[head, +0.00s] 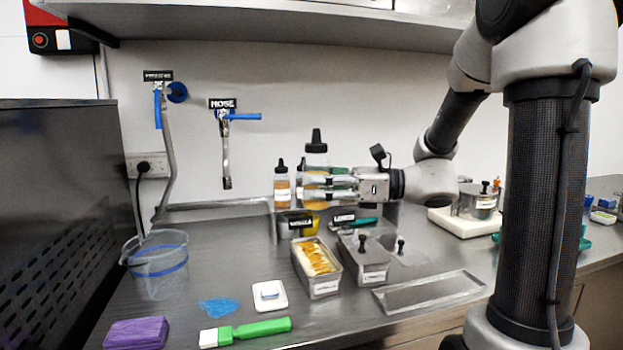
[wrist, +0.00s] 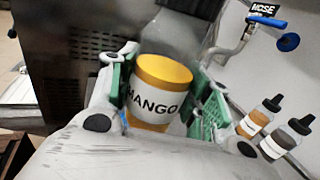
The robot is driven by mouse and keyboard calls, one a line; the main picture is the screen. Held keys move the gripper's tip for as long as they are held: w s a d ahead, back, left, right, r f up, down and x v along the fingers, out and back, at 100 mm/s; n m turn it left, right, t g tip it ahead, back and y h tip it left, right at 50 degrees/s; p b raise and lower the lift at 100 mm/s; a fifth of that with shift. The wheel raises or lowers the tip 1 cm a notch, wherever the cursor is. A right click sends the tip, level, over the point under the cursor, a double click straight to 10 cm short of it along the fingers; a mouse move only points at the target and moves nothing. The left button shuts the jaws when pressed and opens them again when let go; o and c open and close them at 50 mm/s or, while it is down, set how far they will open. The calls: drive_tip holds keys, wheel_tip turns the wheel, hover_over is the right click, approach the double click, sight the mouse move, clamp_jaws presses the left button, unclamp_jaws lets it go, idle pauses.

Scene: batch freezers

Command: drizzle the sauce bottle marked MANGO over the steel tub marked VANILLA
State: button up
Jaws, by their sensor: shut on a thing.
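My gripper (head: 318,183) is shut on the mango sauce bottle (head: 316,158), a clear bottle with a black cap and orange sauce low inside. In the head view the bottle stands upright, in front of the back wall. Its MANGO label (wrist: 155,101) faces the wrist camera between the green finger pads. An open steel tub (head: 326,287) stands on the counter, below and in front of the gripper. It holds pale yellow ice cream with orange streaks across the top. A black sign reading VANILLA (head: 300,223) stands behind it; the tub's own front label is too small to read.
A lidded steel tub (head: 375,277) stands right of the open one. Another sauce bottle (head: 281,187) stands at the back left of my gripper.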

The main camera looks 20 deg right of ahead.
drive_tip(key=s, duration=0.9)
drive_tip(key=shift+s+d, duration=0.15)
drive_tip(key=shift+d, duration=0.05)
idle(0.5)
